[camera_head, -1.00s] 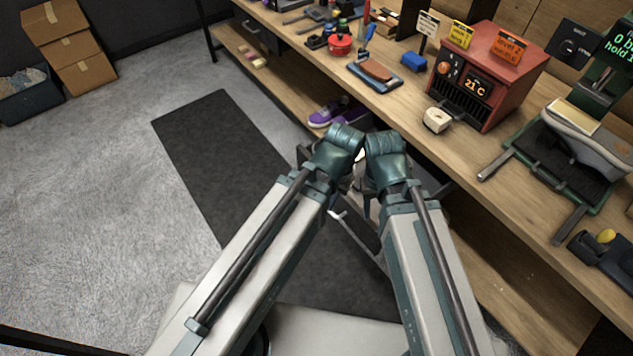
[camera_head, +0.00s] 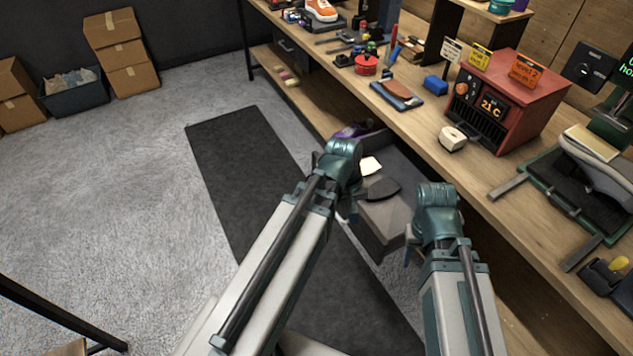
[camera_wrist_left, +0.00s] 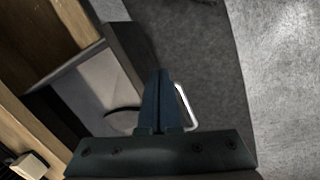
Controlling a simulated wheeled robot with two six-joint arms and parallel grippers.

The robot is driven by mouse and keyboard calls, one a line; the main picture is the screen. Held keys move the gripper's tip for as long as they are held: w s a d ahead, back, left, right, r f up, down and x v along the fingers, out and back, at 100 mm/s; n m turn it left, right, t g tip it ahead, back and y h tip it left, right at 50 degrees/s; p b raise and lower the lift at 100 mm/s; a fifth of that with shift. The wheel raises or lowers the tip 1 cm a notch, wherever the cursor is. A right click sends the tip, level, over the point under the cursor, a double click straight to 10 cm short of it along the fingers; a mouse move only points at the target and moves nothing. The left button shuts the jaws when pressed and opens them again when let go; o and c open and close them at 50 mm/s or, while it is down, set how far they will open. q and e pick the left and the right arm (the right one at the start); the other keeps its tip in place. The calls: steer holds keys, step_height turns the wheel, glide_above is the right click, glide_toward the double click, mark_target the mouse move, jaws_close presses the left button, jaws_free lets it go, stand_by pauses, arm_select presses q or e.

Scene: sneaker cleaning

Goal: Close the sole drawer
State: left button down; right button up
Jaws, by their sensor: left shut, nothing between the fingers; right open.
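The sole drawer (camera_head: 385,218) stands pulled out under the workbench, with a white piece (camera_head: 371,166) and a dark sole-shaped piece (camera_head: 382,189) inside. In the left wrist view the drawer's dark front panel (camera_wrist_left: 133,58) and its pale bar handle (camera_wrist_left: 186,106) show. My left gripper (camera_head: 345,212) is shut and empty at the drawer front; its fingers (camera_wrist_left: 160,100) appear beside the handle, and I cannot tell whether they touch. My left arm hides part of the drawer front in the head view. My right gripper (camera_head: 408,250) is open, to the right of the drawer.
The wooden workbench (camera_head: 435,125) overhangs the drawer and carries a red heater box (camera_head: 515,100), a white block (camera_head: 453,138) and a blue tray (camera_head: 397,95). Purple shoes (camera_head: 350,130) sit on the lower shelf behind the drawer. A dark mat (camera_head: 245,165) covers clear floor at left.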

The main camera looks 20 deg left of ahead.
arm_select(q)
steer(key=w+a+f+n+t+h+b, duration=0.1)
steer(key=w+a+n+t+h+b, duration=0.2)
steer(key=a+n, duration=0.9)
steer(key=w+a+f+n+t+h+b, duration=0.1)
steer(key=w+a+n+t+b, duration=0.35)
steer(key=a+n, duration=0.7)
steer(key=w+d+f+m+b, duration=0.1)
steer(key=w+d+f+b, duration=0.4)
steer(key=w+f+b, duration=0.2)
steer(key=shift+w+g, duration=0.35)
steer(key=shift+w, duration=0.25)
steer(key=shift+w+d, duration=0.1)
steer(key=shift+d, duration=0.05)
glide_above(388, 156)
steer(key=s, duration=0.1)
steer(key=shift+s+a, duration=0.1)
steer(key=shift+a, duration=0.3)
steer(key=shift+w+d, duration=0.35)
steer(key=shift+w, duration=0.1)
steer(key=shift+w+r, duration=0.1)
